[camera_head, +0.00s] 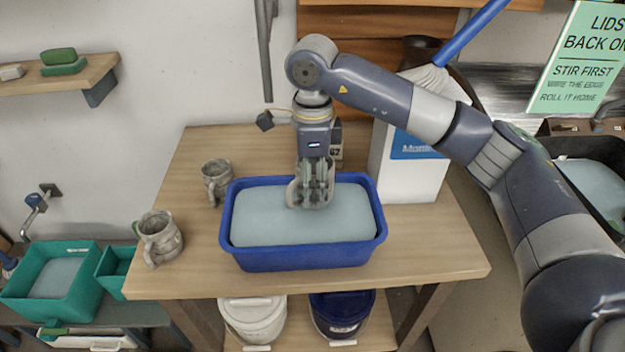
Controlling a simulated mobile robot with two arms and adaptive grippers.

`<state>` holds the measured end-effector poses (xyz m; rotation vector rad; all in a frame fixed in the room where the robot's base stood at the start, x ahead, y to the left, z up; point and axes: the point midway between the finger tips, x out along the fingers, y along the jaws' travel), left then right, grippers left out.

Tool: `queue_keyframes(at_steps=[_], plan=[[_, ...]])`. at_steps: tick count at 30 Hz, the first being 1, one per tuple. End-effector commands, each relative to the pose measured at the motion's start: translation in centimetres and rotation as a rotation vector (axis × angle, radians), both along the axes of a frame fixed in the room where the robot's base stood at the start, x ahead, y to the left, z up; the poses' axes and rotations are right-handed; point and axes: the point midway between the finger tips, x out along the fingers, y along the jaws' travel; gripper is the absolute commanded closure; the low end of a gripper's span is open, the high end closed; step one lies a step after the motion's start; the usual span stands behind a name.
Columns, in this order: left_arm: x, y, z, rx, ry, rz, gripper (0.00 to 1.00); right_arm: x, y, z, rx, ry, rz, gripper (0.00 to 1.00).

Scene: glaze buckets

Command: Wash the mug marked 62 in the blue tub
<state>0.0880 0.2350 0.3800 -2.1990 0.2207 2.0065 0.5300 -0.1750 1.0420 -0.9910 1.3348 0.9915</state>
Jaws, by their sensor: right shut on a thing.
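The blue tub (303,258) stands on the wooden table, filled with pale blue-grey liquid. My right gripper (312,196) points down over the tub, at the liquid's surface. It is shut on a grey mug (296,194), mostly hidden by the fingers; no number on it can be read. Two other grey mugs stand on the table left of the tub: one behind (215,182) and one nearer the front (160,238). No numbers can be read on them. My left gripper is not in view.
A white container (410,178) stands behind the tub's right side. Buckets (252,318) sit on the shelf below. The table's front right is clear.

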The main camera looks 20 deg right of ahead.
Motion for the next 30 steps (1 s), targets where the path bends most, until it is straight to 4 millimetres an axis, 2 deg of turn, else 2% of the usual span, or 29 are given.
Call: queue_keyframes(at_steps=[10, 21, 30], plan=[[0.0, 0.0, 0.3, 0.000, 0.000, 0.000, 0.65, 0.0, 0.0, 0.5, 0.000, -0.002, 0.000, 0.75], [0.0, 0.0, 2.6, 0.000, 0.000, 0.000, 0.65, 0.0, 0.0, 4.6, 0.001, -0.001, 0.000, 0.75], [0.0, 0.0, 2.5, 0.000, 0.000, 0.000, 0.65, 0.0, 0.0, 4.7, 0.001, -0.001, 0.000, 0.75]])
